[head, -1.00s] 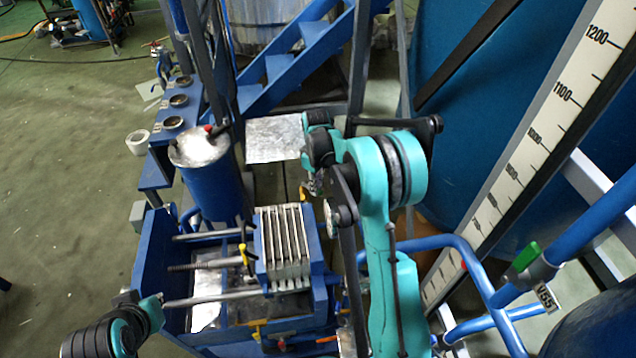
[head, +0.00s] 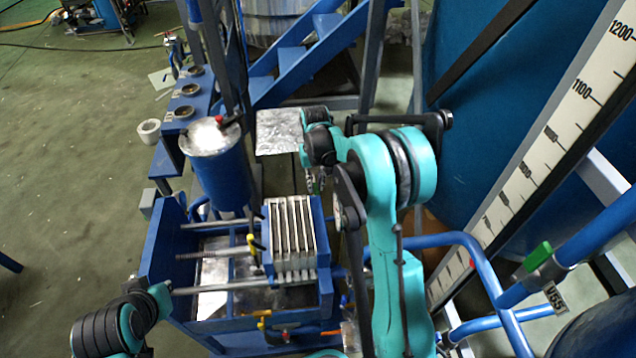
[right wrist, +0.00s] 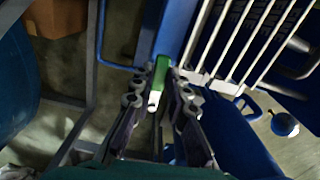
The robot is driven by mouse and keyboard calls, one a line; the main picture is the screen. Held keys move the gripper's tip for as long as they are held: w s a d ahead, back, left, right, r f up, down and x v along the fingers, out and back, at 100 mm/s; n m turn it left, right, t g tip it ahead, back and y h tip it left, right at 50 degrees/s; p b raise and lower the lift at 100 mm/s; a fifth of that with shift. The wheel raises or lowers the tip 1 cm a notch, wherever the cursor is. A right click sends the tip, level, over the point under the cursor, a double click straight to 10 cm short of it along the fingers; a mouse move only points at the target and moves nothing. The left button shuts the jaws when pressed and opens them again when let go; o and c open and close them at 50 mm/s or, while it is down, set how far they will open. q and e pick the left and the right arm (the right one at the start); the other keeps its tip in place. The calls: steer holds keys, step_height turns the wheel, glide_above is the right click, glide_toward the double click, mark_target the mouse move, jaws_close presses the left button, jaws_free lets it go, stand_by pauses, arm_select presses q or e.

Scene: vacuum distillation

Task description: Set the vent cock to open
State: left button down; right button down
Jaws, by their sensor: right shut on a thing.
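My right gripper (right wrist: 158,95) shows its two fingers closed around a green handle (right wrist: 161,72) in the right wrist view. The handle lies beside a blue beam and the pale plates. I take it for the vent cock's handle, but no label on it is readable. In the head view the right gripper (head: 318,184) is small and mostly hidden by my teal right arm, just above the plate stack; the handle cannot be made out there.
The blue press frame (head: 158,245) holds a stack of pale plates (head: 291,230). A blue cylinder (head: 220,180) with a red-handled top stands behind it. Another green-handled valve (head: 538,256), tagged, sits on blue piping at right. A large blue tank (head: 520,120) bounds the right side.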

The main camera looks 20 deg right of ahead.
mark_target(315, 188)
steer(key=shift+a+m, duration=0.1)
steer(key=shift+m, duration=0.2)
steer(key=c, duration=1.5)
jaws_free()
step_height(315, 188, up, 12)
steer(key=shift+r, duration=0.1)
